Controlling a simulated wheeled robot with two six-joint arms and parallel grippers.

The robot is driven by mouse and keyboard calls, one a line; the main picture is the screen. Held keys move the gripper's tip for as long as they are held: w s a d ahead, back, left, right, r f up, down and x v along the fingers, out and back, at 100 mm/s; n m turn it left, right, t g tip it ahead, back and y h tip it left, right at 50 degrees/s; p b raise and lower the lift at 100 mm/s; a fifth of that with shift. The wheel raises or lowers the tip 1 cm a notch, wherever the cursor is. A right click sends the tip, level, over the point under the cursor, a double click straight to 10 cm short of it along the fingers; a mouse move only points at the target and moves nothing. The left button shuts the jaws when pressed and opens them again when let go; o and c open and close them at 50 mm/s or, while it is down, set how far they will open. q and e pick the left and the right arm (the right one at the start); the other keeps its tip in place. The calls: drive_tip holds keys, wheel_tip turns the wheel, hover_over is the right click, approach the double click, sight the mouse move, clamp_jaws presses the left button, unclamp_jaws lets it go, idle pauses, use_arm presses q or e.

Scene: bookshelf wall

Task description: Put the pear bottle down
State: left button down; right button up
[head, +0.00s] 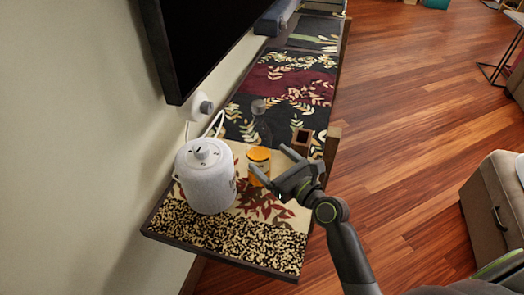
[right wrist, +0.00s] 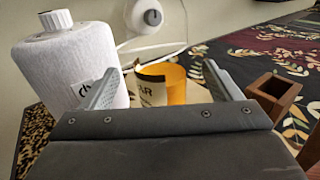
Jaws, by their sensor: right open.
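The pear bottle (head: 258,163) is a small orange jar with a pale, partly lettered label. It stands upright on the patterned shelf top (head: 255,240), just right of a white canister. My right gripper (head: 269,160) is open, with its fingers pointing at the bottle. In the right wrist view the bottle (right wrist: 176,82) shows between the two spread fingers, with a gap on each side; its lower part is hidden by the gripper body. My left gripper is not in view.
The white canister (head: 205,178) stands close to the bottle's left. A small brown wooden box (head: 301,140) and a dark bottle-like object (head: 260,122) stand behind. A black screen (head: 205,40) overhangs the back left. The shelf's front strip is bare.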

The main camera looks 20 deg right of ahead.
drive_tip(key=v, duration=0.6)
drive_tip(key=shift+s, duration=0.25)
drive_tip(key=shift+d, duration=0.1)
